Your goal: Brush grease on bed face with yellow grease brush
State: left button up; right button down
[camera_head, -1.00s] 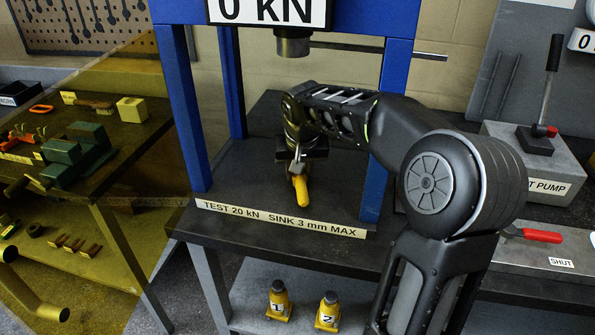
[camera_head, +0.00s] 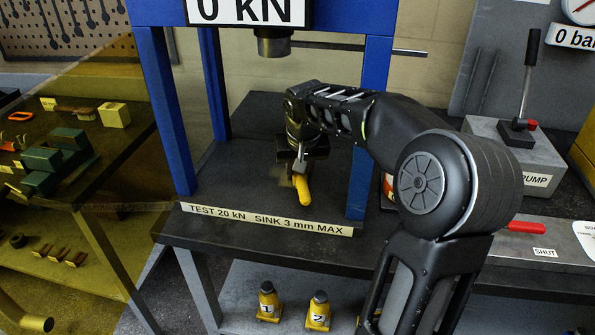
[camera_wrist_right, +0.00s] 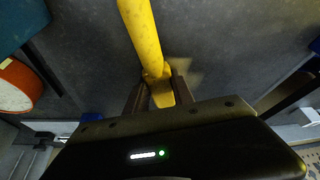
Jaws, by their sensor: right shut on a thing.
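My right gripper (camera_head: 301,168) is shut on a yellow handle (camera_head: 302,190), which looks like the grease brush. It points down over the dark bed (camera_head: 235,175) between the blue press posts. In the right wrist view, the fingers (camera_wrist_right: 159,92) grip the yellow handle (camera_wrist_right: 142,35), which runs up out of the picture. The bristles do not show, and I cannot tell whether the brush touches the bed face. My left gripper is not in view.
The press ram (camera_head: 273,42) hangs above the bed. A blue post (camera_head: 362,175) stands close to my right arm. A bench (camera_head: 120,145) with green blocks is at the left. A pump (camera_head: 500,145) stands at the right. Two yellow numbered bottle-like items (camera_head: 268,302) stand on the shelf below.

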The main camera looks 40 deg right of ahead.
aim_at(257, 173)
dwell(0.3)
jog(key=shift+w+a+r, duration=0.1)
jog(key=shift+w+a, duration=0.4)
jog(key=shift+w, duration=0.3)
jog(key=shift+w+a, duration=0.45)
jog(key=shift+w, duration=0.3)
jog(key=shift+w+p, duration=0.1)
jog(key=shift+p, duration=0.2)
jog(key=shift+w+a, duration=1)
jog(key=shift+w, duration=0.35)
jog(key=shift+w, duration=0.1)
jog(key=shift+w+a+p, duration=0.4)
jog(key=shift+w+a, duration=0.4)
jog(key=shift+w, duration=0.2)
jog(key=shift+w+a+f, duration=0.2)
jog(key=shift+w+a, duration=0.05)
jog(key=shift+w, duration=0.1)
